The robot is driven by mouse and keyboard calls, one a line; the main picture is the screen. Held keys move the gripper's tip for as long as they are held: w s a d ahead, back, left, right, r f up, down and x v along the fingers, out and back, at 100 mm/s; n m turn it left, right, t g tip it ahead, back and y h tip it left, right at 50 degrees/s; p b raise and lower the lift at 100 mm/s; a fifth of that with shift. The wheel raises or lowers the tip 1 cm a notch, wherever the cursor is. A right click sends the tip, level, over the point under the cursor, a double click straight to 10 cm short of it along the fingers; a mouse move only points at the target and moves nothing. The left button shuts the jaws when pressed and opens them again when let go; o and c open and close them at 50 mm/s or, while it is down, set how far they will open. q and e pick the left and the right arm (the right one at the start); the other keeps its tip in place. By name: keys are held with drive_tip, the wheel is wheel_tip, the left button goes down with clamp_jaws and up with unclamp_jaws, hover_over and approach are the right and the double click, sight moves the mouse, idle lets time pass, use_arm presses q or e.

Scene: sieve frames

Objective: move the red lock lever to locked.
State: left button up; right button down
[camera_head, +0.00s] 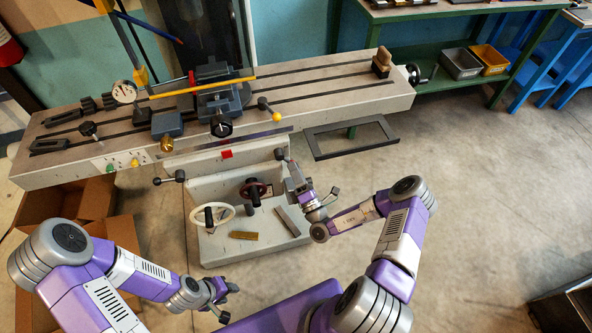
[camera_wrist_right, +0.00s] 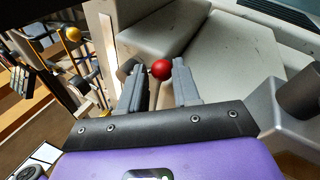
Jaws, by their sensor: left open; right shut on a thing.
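The red ball knob of the lock lever (camera_wrist_right: 161,69) shows between the fingers of my right gripper (camera_wrist_right: 158,84) in the right wrist view. The gripper is shut on the lever, with the knob at the fingertips and a thin rod running back between the fingers. In the head view my right gripper (camera_head: 286,166) is at the right side of the grey machine base, and the lever cannot be made out there. Any lock marking is not readable. My left gripper (camera_head: 222,292) is open and empty, low in the head view, in front of the machine.
The machine's long slotted table (camera_head: 330,82) spans behind the grippers. A white handwheel (camera_head: 213,214), a dark red handwheel (camera_head: 253,190) and a black-knobbed lever (camera_head: 171,178) stand close by. A dark frame (camera_head: 350,138) sticks out at right. Cardboard boxes (camera_head: 97,198) stand at left.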

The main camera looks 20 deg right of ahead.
drive_tip(key=shift+w+r, duration=0.1)
drive_tip(key=shift+w, duration=0.05)
drive_tip(key=c, duration=1.1)
unclamp_jaws()
drive_tip(key=shift+o, duration=1.3)
drive_tip(key=shift+w, duration=0.1)
drive_tip(key=p+v, duration=0.1)
drive_tip(key=v, duration=0.6)
drive_tip(key=shift+s, duration=0.3)
drive_tip(key=shift+f, duration=0.2)
